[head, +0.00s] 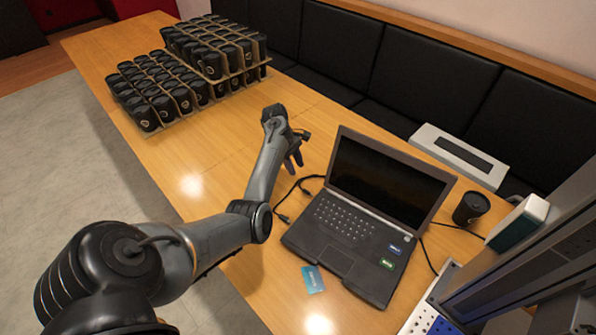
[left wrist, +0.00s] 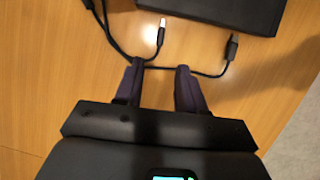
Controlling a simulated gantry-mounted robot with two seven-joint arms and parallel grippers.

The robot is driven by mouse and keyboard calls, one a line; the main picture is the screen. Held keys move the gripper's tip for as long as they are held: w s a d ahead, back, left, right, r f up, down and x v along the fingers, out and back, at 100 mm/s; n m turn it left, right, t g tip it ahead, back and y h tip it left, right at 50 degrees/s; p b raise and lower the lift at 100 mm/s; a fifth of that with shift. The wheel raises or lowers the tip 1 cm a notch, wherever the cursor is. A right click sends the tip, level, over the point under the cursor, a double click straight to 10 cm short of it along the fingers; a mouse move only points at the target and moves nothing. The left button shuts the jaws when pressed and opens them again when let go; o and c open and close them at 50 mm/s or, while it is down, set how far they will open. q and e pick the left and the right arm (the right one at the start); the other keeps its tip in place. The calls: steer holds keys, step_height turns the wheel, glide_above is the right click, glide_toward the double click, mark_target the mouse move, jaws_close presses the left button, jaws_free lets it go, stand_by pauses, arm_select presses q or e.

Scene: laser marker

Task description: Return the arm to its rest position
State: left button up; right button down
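My left arm reaches in from the left in the head view. Its left gripper (head: 294,158) is above the wooden table, just left of the laptop. In the left wrist view the two dark fingers of the left gripper (left wrist: 160,80) stand apart with bare table between them, so it is open and empty. Two black cable ends lie on the table past the fingertips, one with a silver plug (left wrist: 161,35) and one with a dark plug (left wrist: 232,45). My right gripper is not in view.
An open black laptop (head: 345,218) stands on the wooden table (head: 215,150). Several black cups in cardboard carriers (head: 158,88) stand at the far left. A laser marker frame (head: 530,270) stands at right.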

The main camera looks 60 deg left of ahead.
arm_select(q)
steer(key=shift+s+a+r, duration=0.1)
steer(key=shift+a+r, duration=0.05)
steer(key=shift+r, duration=0.3)
steer(key=shift+f, duration=0.1)
